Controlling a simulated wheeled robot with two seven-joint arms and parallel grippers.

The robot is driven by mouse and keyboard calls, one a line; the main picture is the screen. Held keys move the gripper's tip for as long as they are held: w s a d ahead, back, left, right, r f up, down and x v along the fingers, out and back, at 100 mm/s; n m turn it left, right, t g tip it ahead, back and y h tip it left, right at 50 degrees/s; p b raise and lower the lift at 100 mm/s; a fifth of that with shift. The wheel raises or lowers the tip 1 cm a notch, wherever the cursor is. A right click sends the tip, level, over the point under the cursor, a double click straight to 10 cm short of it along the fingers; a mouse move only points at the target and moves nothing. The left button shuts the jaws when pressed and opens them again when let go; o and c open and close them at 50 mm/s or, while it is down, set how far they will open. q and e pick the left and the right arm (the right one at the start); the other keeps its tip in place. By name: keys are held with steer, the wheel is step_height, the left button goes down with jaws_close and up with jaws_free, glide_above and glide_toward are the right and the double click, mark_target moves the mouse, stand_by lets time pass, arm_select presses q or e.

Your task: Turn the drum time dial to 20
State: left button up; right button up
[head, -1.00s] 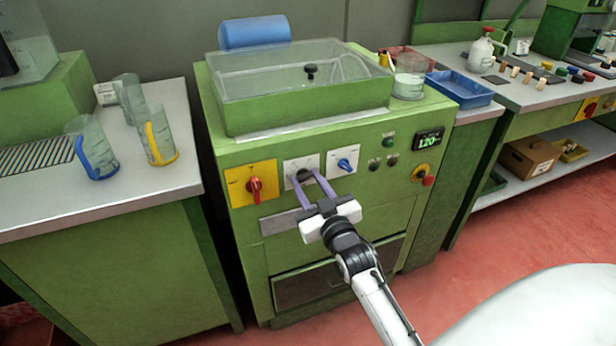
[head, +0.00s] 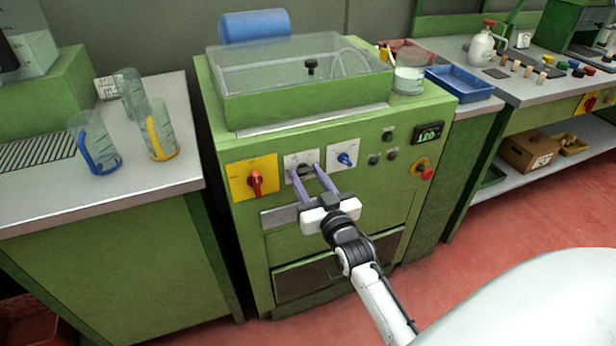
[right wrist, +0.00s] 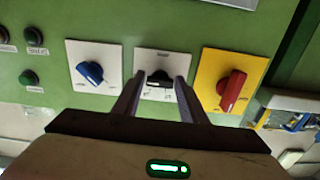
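The black knob (head: 305,171) sits on a white plate (head: 289,161) in the middle of the green machine's front. It also shows in the right wrist view (right wrist: 160,78), lying roughly crosswise. The plate's marks are too small to read. My right gripper (head: 306,172) is at this knob, one purple finger on each side. In the right wrist view the fingers (right wrist: 159,85) stand apart with small gaps beside the knob, so the gripper looks open around it. The small display (head: 429,133) is lit green, its characters unclear. My left gripper is not in view.
A red switch (head: 256,183) on a yellow plate is close left of the black knob, and a blue knob (head: 345,159) on a white plate close right. Several push buttons (head: 388,136) and a red emergency button (head: 426,173) are farther right. A clear-lidded tank (head: 300,75) tops the machine.

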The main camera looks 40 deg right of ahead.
steer(key=shift+o, duration=1.2)
step_height(320, 180, up, 10)
steer(key=shift+p, duration=0.75)
steer(key=s+a+f+n+g+y, duration=0.1)
steer(key=s+a+f+g+y, duration=0.1)
steer(key=s+a+f, duration=0.4)
steer(key=s+a+f+n+g+y, duration=0.2)
steer(key=s+a+f+g, duration=0.2)
steer(key=s+f, duration=0.8)
steer(key=s+a+f+n+g+y, duration=0.2)
steer(key=s+a+f, duration=0.7)
steer(key=s+f, duration=0.1)
steer(key=shift+f+g+y, duration=0.4)
steer(key=shift+f, duration=0.3)
